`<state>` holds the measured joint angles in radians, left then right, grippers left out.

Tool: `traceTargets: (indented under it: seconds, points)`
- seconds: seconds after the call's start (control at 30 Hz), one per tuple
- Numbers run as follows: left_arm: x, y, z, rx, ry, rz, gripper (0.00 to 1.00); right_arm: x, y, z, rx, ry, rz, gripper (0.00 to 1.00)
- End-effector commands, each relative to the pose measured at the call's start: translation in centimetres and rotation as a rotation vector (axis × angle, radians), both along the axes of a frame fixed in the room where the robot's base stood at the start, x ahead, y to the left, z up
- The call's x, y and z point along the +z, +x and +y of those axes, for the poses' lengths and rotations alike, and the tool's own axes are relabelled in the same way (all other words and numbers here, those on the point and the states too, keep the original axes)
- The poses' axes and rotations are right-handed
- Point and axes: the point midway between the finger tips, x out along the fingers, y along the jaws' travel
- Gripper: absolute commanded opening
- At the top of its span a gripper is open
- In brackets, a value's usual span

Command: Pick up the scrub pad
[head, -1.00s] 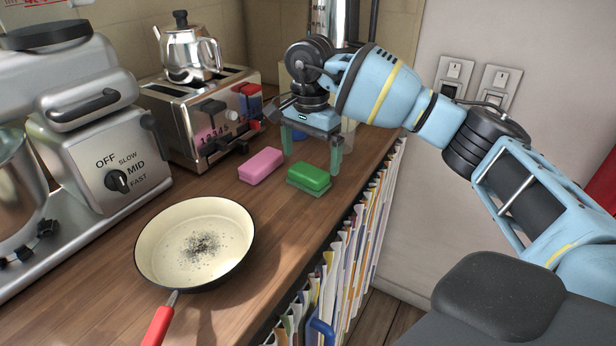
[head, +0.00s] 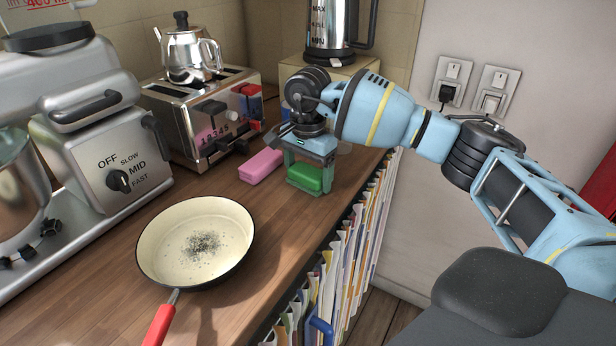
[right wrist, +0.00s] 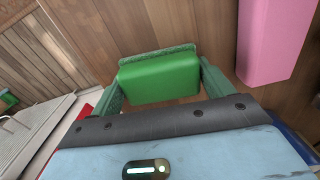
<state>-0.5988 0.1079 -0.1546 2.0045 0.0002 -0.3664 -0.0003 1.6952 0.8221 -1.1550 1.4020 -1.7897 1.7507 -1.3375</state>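The scrub pad (head: 305,177), a green block with a darker rough layer underneath, lies on the wooden counter near its right edge. My right gripper (head: 308,172) is lowered over it, pointing down. In the right wrist view the scrub pad (right wrist: 160,78) lies between the two green fingers (right wrist: 162,90), one along each short end. The fingers look open around it, very close to its ends; whether they touch it I cannot tell. The pad appears to rest on the counter. My left gripper is not in view.
A pink block (head: 261,166) lies just left of the pad. A toaster (head: 205,120) with a teapot on top stands behind it. A frying pan (head: 195,243) and a mixer (head: 95,140) are on the left.

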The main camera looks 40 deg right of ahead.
Motion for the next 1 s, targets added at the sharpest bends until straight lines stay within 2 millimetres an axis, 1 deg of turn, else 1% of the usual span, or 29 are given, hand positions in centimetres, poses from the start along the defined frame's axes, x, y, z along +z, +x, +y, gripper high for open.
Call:
traceTargets:
  seconds: [0.03, 0.1, 0.33, 0.47, 0.57, 0.73, 0.87, 1.0]
  points:
    - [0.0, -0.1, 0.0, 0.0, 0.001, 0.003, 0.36, 0.0, 0.0, 0.0, 0.0, 0.0, 0.0, 0.63]
    - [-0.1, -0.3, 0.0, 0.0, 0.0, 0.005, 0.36, 0.1, 0.0, 0.0, 0.0, 0.0, -0.001, 0.57]
    - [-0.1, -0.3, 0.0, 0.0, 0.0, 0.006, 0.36, 0.1, 0.0, 0.0, 0.0, 0.0, -0.001, 0.57]
    - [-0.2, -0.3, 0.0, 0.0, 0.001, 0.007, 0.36, 0.6, 0.0, 0.0, 0.0, 0.001, -0.002, 0.57]
    - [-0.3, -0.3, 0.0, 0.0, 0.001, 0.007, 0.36, 1.4, 0.0, 0.0, 0.0, 0.002, -0.002, 0.57]
    - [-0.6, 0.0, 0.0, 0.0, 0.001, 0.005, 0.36, 3.8, 0.1, 0.0, 0.0, 0.001, -0.003, 0.57]
    - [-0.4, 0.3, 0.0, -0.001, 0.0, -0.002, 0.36, 3.6, -1.9, 0.1, 0.002, 0.001, 0.001, 0.57]
    - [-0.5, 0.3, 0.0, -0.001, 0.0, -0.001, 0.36, 3.8, -4.5, 0.4, 0.002, 0.0, 0.001, 0.57]
